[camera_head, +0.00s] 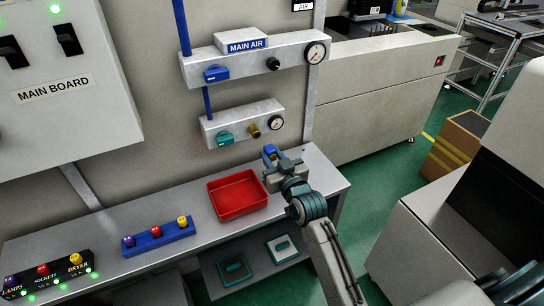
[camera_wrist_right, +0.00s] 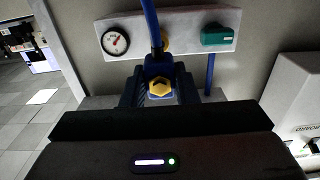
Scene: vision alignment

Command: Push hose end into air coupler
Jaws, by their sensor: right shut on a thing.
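My right gripper (camera_head: 272,158) is shut on the blue hose end (camera_head: 269,150), just in front of and below the lower air panel (camera_head: 215,126). The brass air coupler (camera_head: 254,131) sticks out of that panel, between a teal valve and a gauge; the hose end is apart from it, below and to its right. In the right wrist view the hose end (camera_wrist_right: 160,70) sits between my right gripper's fingers (camera_wrist_right: 158,88), with a yellow hex piece toward me. A blue hose rises from it and partly covers the coupler (camera_wrist_right: 166,44). My left gripper is out of view.
A red tray (camera_head: 238,213) lies on the bench (camera_head: 170,214) left of my right arm. A blue block (camera_head: 160,238) with coloured knobs stands further left. The MAIN AIR panel (camera_head: 290,58) is above. A grey cabinet (camera_head: 375,100) stands to the right.

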